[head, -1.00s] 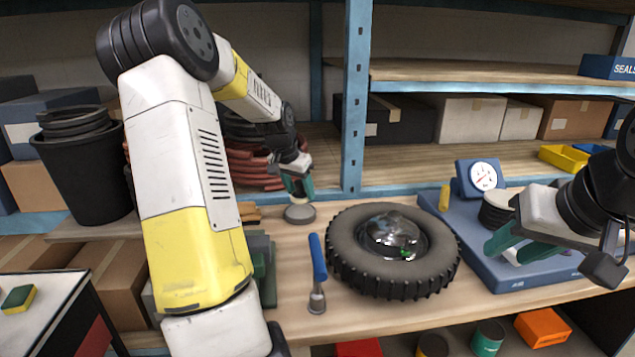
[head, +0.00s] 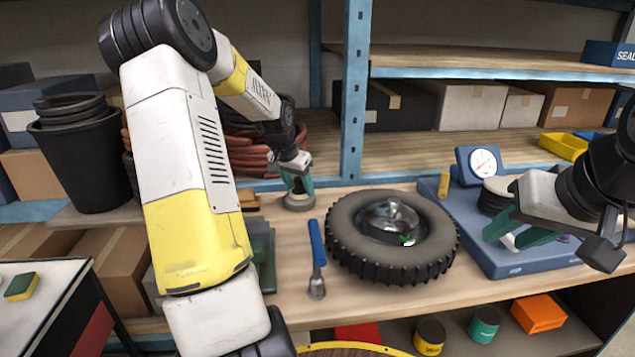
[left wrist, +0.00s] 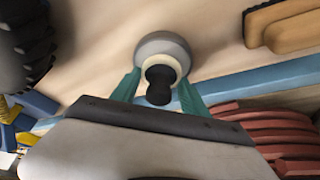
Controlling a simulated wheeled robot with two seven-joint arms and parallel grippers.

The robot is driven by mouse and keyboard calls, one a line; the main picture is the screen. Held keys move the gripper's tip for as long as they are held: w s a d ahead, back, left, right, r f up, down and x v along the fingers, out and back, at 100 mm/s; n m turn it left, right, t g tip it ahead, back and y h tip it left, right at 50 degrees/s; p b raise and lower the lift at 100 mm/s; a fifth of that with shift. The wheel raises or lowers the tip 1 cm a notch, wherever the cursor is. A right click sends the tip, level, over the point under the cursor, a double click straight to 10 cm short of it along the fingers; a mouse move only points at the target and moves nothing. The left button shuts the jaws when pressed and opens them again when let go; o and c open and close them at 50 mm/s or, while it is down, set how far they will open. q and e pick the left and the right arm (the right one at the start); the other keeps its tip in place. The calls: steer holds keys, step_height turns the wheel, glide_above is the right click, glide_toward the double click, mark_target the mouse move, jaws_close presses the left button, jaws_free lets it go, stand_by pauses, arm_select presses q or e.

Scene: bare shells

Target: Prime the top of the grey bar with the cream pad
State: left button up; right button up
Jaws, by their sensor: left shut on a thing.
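My left gripper (head: 299,189) is shut on a small round thing (head: 299,203) standing on the bench near the back. In the left wrist view this thing has a wide grey base (left wrist: 163,45), a pale collar and a black knob, with the green fingers on either side. I cannot tell whether it is the cream pad. I cannot pick out the grey bar for sure; my left arm hides part of the bench. My right gripper (head: 528,238) is open above the blue tray at the right.
A black tyre (head: 345,240) with a shiny domed thing (head: 392,213) in its middle lies right of centre. A blue post (head: 355,90) rises behind.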

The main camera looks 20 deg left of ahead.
mark_target(299, 178)
arm_select(q)
steer(key=shift+f, duration=0.6)
stand_by(1.3)
steer(key=shift+r, duration=3.6)
